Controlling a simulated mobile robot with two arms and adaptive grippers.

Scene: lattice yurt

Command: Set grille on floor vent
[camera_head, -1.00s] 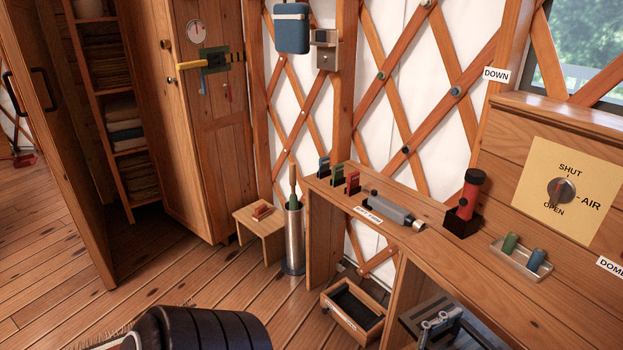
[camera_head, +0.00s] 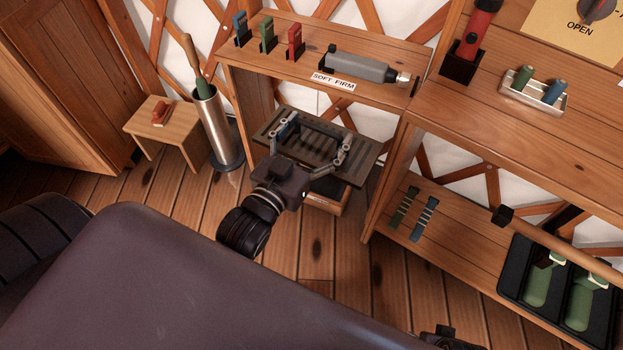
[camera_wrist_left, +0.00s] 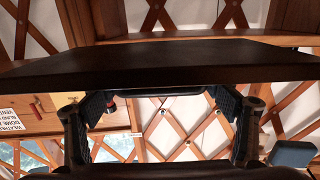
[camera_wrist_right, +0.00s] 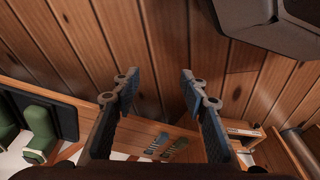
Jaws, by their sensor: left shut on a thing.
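The grille (camera_head: 357,172) is a dark slatted plate. My left gripper (camera_head: 314,142) is shut on it and holds it level-looking over the floor opening, by the end of the shelf unit. In the left wrist view the grille (camera_wrist_left: 160,62) spans the picture as a dark edge-on slab. The floor vent's wooden frame (camera_head: 326,203) peeks out below the grille. The rest of the vent is hidden, and I cannot tell how wide the gap between them is. My right gripper (camera_wrist_right: 160,85) is open and empty above the floorboards.
A metal cylinder (camera_head: 215,130) with a green-and-wood tool and a small stool (camera_head: 165,130) stand left of the grille. The shelf unit (camera_head: 290,62) rises behind it, and its upright (camera_head: 388,180) is close on the right. The floor in front (camera_head: 300,250) is clear.

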